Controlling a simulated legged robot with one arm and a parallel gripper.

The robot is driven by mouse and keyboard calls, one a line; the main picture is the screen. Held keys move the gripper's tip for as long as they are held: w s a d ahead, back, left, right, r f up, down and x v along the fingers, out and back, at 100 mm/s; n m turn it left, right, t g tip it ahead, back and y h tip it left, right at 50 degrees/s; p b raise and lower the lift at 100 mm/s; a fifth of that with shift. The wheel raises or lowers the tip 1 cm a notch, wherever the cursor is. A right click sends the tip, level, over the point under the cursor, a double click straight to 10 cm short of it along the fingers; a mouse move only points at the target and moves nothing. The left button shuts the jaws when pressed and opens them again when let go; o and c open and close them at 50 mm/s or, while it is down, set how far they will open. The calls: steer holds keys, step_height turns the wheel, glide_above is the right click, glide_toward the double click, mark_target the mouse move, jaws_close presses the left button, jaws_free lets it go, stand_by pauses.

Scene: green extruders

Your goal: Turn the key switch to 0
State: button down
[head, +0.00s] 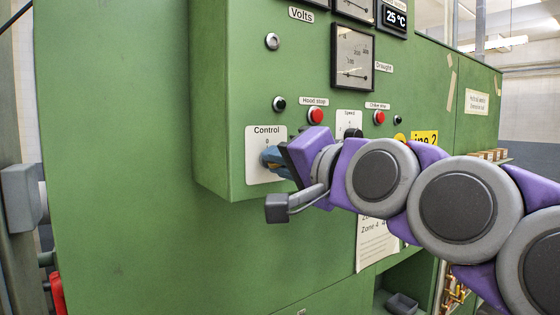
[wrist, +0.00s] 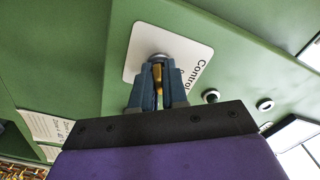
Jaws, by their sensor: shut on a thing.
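The key switch sits on the white "Control" plate (head: 266,142) on the front of the green cabinet. In the head view my gripper (head: 268,158) is at this plate and its blue fingers hide most of the switch. In the wrist view the plate (wrist: 192,50) appears tilted, and a brass-coloured key (wrist: 158,78) stands between the two blue fingers of my gripper (wrist: 158,88). The fingers are shut on the key. A round grey metal part of the switch (wrist: 158,57) shows just beyond the fingertips. The key's exact angle is hard to tell.
Right of the plate are a red "Hood stop" button (head: 316,115), another red button (head: 379,117) and a black knob (head: 280,103). Gauges (head: 353,57) are above. A grey box (head: 20,195) juts out at the far left. The panel below the plate is bare.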

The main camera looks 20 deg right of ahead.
steer(key=shift+f, duration=0.1)
stand_by(0.3)
steer(key=n+b, duration=0.1)
steer(key=n, duration=0.1)
steer(key=n+b, duration=0.1)
steer(key=n, duration=0.1)
steer(key=shift+a+f+n, duration=0.15)
steer(key=shift+n, duration=0.15)
steer(key=n+b, duration=0.1)
steer(key=n, duration=0.2)
steer(key=shift+n, duration=0.3)
steer(key=shift+n+b, duration=0.45)
steer(key=shift+n, duration=1.35)
steer(key=c, duration=1.2)
jaws_free()
steer(key=shift+r, duration=0.2)
steer(key=shift+c, duration=0.2)
steer(key=shift+s, duration=0.1)
